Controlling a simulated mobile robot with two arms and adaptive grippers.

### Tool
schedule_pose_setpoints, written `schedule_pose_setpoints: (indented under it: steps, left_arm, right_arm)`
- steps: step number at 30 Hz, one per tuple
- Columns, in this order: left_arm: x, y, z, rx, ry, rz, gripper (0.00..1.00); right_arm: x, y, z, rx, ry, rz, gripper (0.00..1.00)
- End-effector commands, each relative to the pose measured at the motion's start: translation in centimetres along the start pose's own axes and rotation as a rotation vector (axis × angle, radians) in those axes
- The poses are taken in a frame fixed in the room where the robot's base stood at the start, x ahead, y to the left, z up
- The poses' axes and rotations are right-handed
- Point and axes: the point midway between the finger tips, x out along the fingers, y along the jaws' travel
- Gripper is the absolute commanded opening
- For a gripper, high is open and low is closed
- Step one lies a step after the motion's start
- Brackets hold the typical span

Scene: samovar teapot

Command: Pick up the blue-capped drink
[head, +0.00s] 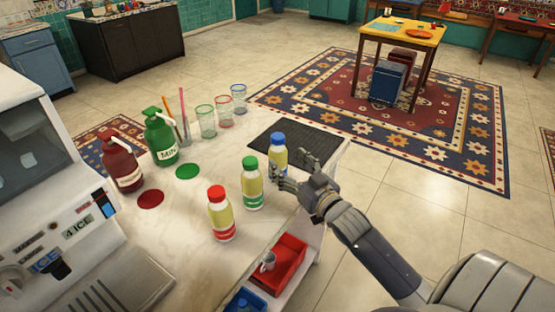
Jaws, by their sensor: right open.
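The blue-capped drink (278,157) is a yellow bottle standing upright on the counter, the farthest of a row of capped bottles, at the near edge of a dark mat. My right gripper (296,172) is open right beside it, on its right side. One finger reaches behind the bottle's right side and another lies low in front of it, partly covering its lower part. I cannot tell whether the fingers touch it. My left gripper is not in view.
A green-capped bottle (252,184) stands close to the left, and a red-capped bottle (220,214) beyond it. The dark ribbed mat (300,141), glasses (207,121) and pump bottles (160,137) are farther back. Red bin (289,262) sits below the counter edge.

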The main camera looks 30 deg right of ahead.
Motion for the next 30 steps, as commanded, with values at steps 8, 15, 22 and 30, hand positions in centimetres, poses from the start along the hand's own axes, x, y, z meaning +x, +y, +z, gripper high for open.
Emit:
schedule_pose_setpoints:
  steps: [8,15,22,30]
  left_arm:
    - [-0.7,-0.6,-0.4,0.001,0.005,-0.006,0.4]
    - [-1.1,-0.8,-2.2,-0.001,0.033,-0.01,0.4]
    - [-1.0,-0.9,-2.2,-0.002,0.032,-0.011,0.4]
    - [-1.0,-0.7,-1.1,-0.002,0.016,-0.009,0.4]
  right_arm:
    - [2.4,-0.2,-0.3,0.001,0.001,0.0,0.68]
    - [5.1,-0.4,-0.1,-0.001,0.0,0.0,0.68]
    - [5.5,-0.4,-0.1,-0.001,-0.001,-0.001,0.68]
    - [5.5,-0.4,-0.1,-0.001,-0.001,-0.001,0.22]
